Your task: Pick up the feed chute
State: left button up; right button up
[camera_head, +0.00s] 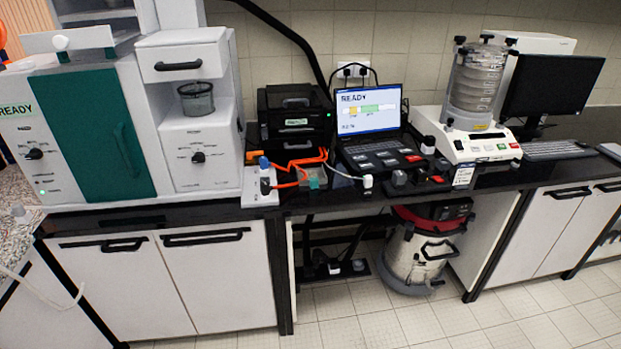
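A light grey trough-like piece (88,38) lies across the top of the green-doored machine (92,135) at the left, with a round white knob in front of it. It looks most like the feed chute, but I cannot tell for certain. The sieve shaker (478,148) stands on the bench at the right, with a stack of clear sieves (474,78) on its base. Neither of my grippers is in view, and nothing is seen touching the trough-like piece.
The black bench top (160,213) carries a black printer (294,122), a laptop (368,112) reading READY, orange cables, a monitor (552,84) and a keyboard (556,149). A vacuum cleaner (420,248) stands under the bench. The tiled floor in front is clear.

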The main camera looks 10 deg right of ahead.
aim_at(312, 176)
jog(key=i+j, duration=0.1)
jog(key=i, duration=1.1)
jog(key=l+z, duration=0.05)
